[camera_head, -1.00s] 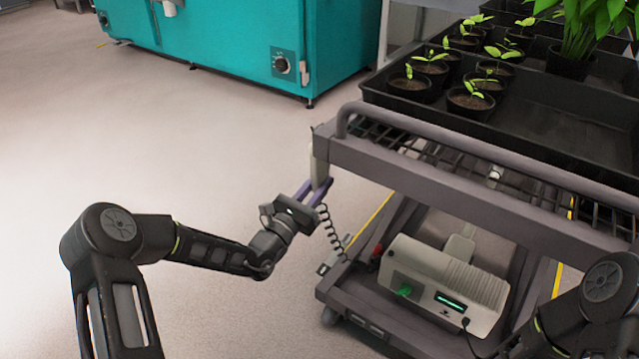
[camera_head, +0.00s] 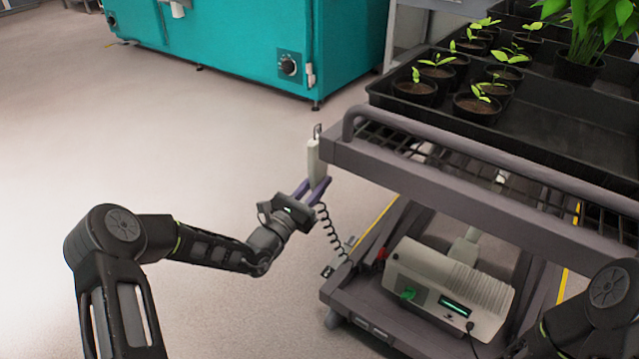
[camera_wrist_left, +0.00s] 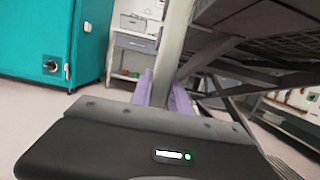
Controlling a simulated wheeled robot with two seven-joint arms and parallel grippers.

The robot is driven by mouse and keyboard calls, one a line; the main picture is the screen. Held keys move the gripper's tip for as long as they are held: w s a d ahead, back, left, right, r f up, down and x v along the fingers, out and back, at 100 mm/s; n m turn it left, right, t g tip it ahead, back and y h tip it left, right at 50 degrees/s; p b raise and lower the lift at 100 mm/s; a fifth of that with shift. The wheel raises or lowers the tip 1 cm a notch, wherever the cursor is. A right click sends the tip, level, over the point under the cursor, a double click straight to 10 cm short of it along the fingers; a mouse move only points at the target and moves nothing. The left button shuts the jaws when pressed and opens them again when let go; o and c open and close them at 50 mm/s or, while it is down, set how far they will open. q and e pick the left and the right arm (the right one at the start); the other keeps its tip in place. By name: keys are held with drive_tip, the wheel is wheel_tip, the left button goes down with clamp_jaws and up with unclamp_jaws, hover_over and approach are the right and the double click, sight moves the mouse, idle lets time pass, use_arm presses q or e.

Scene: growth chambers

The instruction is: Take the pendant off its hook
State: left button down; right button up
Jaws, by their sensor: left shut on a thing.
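The pendant (camera_head: 314,160) is a slim pale grey handset, upright beside the near left corner of the cart. A small dark loop or hook shows at its top. My left gripper (camera_head: 315,187), with purple fingers, is shut on its lower part. A black coiled cord (camera_head: 329,229) hangs below toward the cart's lower shelf. In the left wrist view the pendant (camera_wrist_left: 174,45) rises between the purple fingers (camera_wrist_left: 162,92). I cannot tell whether its top touches the cart. My right gripper is out of view.
The cart's top frame (camera_head: 480,180) carries a black tray (camera_head: 540,135) with several potted seedlings. A pale device (camera_head: 450,285) with a green display sits on the lower shelf. A teal chamber (camera_head: 240,45) stands behind. The floor to the left is clear.

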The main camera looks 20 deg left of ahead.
use_arm(q)
drive_tip(key=shift+a, duration=0.1)
drive_tip(key=shift+w+a, duration=0.2)
drive_tip(key=shift+a, duration=0.25)
drive_tip(key=shift+w+a, duration=0.2)
drive_tip(key=shift+a, duration=0.25)
drive_tip(key=shift+a, duration=0.1)
drive_tip(key=shift+w+a, duration=0.2)
drive_tip(key=shift+a, duration=0.25)
drive_tip(key=shift+w+a, duration=0.2)
drive_tip(key=shift+a, duration=0.25)
drive_tip(key=shift+w+a+b, duration=0.15)
drive_tip(key=shift+w+a, duration=0.15)
drive_tip(key=shift+a, duration=0.5)
drive_tip(key=shift+w+a+b, duration=0.15)
drive_tip(key=shift+w+a, duration=0.15)
drive_tip(key=shift+a, duration=0.45)
drive_tip(key=shift+w+a+b, duration=0.15)
drive_tip(key=shift+w+a, duration=0.15)
drive_tip(key=shift+a, duration=0.5)
